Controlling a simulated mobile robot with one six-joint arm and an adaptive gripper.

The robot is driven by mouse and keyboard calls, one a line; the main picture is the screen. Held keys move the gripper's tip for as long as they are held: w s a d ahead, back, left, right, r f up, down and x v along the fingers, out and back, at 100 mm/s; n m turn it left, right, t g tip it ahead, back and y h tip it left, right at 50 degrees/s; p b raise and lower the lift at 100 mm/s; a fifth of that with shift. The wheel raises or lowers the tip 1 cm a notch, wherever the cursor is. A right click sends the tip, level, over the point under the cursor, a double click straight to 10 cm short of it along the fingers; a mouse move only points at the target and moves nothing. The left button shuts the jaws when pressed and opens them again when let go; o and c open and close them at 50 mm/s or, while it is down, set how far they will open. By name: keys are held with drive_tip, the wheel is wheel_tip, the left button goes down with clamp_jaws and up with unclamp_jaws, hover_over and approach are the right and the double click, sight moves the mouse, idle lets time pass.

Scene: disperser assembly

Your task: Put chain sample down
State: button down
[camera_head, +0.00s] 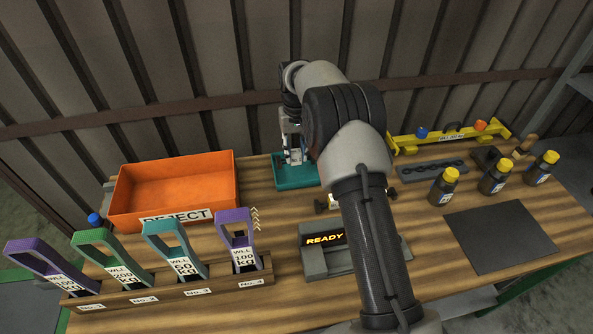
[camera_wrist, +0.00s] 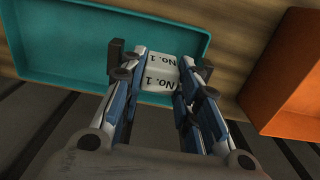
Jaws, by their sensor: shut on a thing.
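My gripper (camera_wrist: 160,74) is shut on the chain sample, of which a white tag (camera_wrist: 159,62) marked "No. 1" shows between the fingers in the wrist view. The chain links cannot be made out. Behind the tag lies a shallow teal tray (camera_wrist: 45,45). In the head view my gripper (camera_head: 293,150) is over the same teal tray (camera_head: 297,183), partly behind my arm. I cannot tell whether the sample touches the tray floor.
An orange REJECT bin (camera_head: 172,187) stands left of the tray. A wooden rack (camera_head: 170,288) of coloured slings is in front. A grey device (camera_head: 325,262) reads READY. Black bottles (camera_head: 496,178) and a dark mat (camera_head: 500,237) are at right.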

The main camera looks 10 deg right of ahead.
wheel_tip(320, 180, down, 7)
drive_tip(key=shift+f+b, duration=0.15)
drive_tip(key=shift+b, duration=0.75)
drive_tip(key=c, duration=1.7)
unclamp_jaws()
drive_tip(key=shift+f, duration=0.15)
drive_tip(key=o, duration=0.5)
